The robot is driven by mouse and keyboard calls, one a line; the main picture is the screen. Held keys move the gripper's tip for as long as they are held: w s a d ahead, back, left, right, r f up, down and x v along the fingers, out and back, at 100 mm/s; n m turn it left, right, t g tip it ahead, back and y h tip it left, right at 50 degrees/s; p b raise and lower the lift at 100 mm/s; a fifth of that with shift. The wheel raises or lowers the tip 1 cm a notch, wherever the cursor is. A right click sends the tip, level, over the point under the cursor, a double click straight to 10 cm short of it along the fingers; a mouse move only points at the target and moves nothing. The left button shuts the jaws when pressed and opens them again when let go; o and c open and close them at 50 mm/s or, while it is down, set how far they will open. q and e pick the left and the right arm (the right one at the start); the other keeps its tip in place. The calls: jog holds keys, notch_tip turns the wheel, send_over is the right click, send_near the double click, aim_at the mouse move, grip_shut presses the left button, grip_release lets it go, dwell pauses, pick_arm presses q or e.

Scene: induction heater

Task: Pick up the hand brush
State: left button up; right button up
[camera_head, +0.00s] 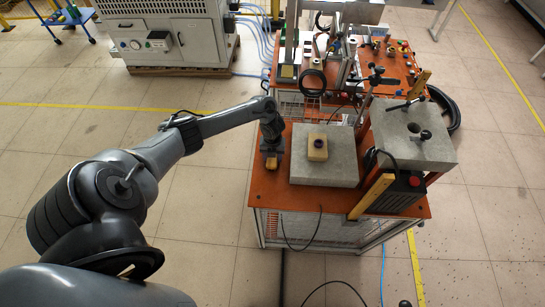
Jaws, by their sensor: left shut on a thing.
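My left gripper (271,149) reaches in from the left over the left edge of the orange table (277,185). It points down and is shut on a small tan, wood-coloured thing (271,162), which looks like the hand brush. The gripper covers most of it, so its full shape and any bristles are hidden. I cannot tell whether it touches the table top. My right gripper is not in view.
Right of the gripper, a grey stone slab (325,171) carries a tan block with a dark hole (317,147). Fixtures crowd the table's back.

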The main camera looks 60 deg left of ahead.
pick_arm(q)
jog(key=shift+r, duration=0.1)
jog(key=shift+r, duration=0.45)
jog(key=r, duration=0.3)
jog(key=shift+w+d+r, duration=0.25)
jog(key=shift+w+d, duration=0.05)
jog(key=shift+d, duration=0.05)
jog(key=w+d+r, duration=0.1)
jog(key=d+r, duration=0.1)
jog(key=w+d+r+p, duration=0.1)
jog(key=w+d+r, duration=0.1)
jog(key=d, duration=0.1)
jog(key=w+d+r+p, duration=0.1)
jog(key=w+d, duration=0.1)
jog(key=d, duration=0.1)
jog(key=shift+r, duration=0.4)
jog(key=shift+w+d+r+p, duration=0.3)
jog(key=shift+w+d+p, duration=0.1)
jog(key=shift+d, duration=0.15)
